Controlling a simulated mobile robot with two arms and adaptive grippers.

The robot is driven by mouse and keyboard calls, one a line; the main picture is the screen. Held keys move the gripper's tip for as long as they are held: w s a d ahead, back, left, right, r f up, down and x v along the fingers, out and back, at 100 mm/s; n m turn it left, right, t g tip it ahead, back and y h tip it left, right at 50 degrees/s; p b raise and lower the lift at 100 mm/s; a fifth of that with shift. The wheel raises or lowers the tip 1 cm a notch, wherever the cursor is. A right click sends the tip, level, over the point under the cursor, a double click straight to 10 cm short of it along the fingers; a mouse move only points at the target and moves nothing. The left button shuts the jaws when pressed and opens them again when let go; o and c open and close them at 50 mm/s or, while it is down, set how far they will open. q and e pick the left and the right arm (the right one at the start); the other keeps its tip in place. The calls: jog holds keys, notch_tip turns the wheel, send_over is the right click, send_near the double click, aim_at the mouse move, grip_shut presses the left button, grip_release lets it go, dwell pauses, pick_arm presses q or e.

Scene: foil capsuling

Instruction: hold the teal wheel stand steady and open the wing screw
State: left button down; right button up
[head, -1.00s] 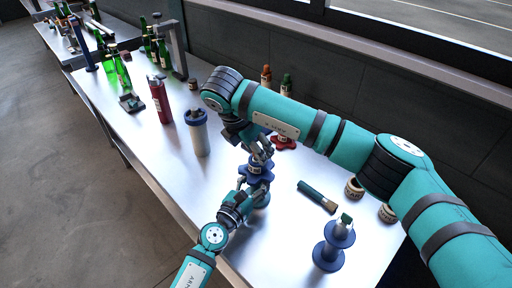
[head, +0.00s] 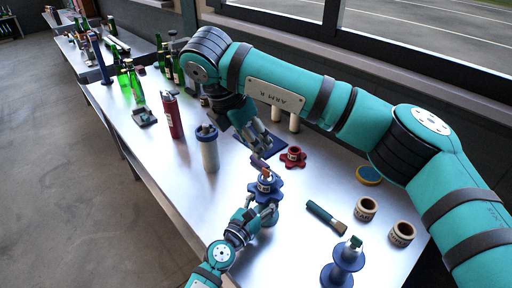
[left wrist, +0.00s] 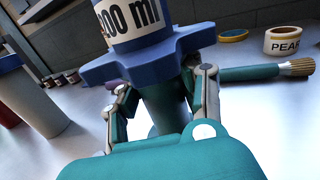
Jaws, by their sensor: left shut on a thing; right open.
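The teal wheel stand stands on the steel table with a blue star-shaped wheel (head: 265,187) around its upper part. In the left wrist view its teal post (left wrist: 165,105) shows below the blue wheel (left wrist: 150,52), with a white "00 ml" label above. My left gripper (head: 262,208) is shut on the post under the wheel. A small purple wing piece (head: 259,162), apparently the wing screw, shows at the stand's top with an orange bit beneath it. My right gripper (head: 262,142) is open just above and behind it; I cannot tell whether it touches.
A blue spool stand (head: 345,262), a brush (head: 325,217) and two labelled rings (head: 366,208) (head: 402,233) lie to the right. A red wheel (head: 293,157) is behind. A white-grey bottle (head: 208,150), a red bottle (head: 172,115) and green bottles (head: 137,87) stand left.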

pick_arm(q)
jog(key=shift+f, duration=0.15)
jog(key=c, duration=0.7)
grip_release()
